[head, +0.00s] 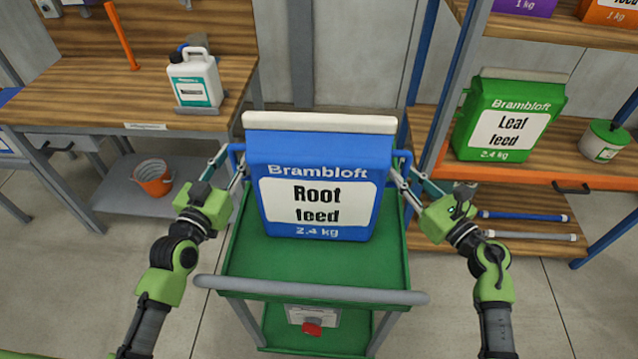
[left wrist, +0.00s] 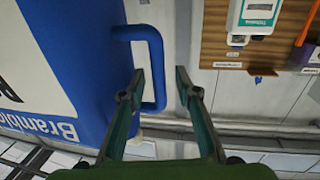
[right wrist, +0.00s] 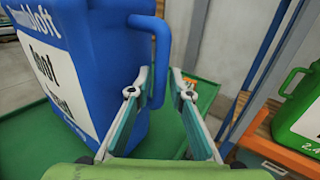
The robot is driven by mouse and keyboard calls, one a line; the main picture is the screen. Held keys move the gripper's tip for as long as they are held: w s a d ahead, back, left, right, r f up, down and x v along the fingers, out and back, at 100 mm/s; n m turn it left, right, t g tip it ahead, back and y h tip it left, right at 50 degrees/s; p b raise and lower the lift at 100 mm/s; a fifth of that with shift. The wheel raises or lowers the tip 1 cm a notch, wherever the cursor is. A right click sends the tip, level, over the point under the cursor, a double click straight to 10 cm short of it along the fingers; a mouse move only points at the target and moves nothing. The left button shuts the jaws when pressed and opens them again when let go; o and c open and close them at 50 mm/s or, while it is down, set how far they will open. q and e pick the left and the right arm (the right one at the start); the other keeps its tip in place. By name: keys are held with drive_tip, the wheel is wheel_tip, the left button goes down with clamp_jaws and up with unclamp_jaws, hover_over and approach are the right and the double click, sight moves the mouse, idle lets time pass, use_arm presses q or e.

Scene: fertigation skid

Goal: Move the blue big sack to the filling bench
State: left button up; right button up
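The blue big sack (head: 318,185), labelled "Brambloft Root feed 2.4 kg", stands upright on a green trolley (head: 290,262), with a loop handle on each side. My left gripper (head: 232,159) is open at the left handle; in the left wrist view its fingers (left wrist: 160,72) are on either side of the blue handle bar, with gaps.
A white jug (head: 196,80) stands on a grey plate near the bench's right end, and an orange rod (head: 122,37) rises at its back. An orange bucket (head: 153,178) is on the lower shelf. Shelving at right holds a green sack (head: 508,118). The bench's front middle is clear.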

sight(409, 157)
use_arm(q)
clamp_jaws()
use_arm(e)
clamp_jaws()
use_arm(q)
drive_tip(key=shift+r, duration=0.35)
use_arm(e)
drive_tip(key=shift+r, duration=0.3)
use_arm(q)
drive_tip(key=shift+w, duration=0.15)
use_arm(e)
drive_tip(key=shift+w, duration=0.15)
use_arm(q)
drive_tip(key=shift+r, duration=0.1)
use_arm(e)
drive_tip(key=shift+r, duration=0.1)
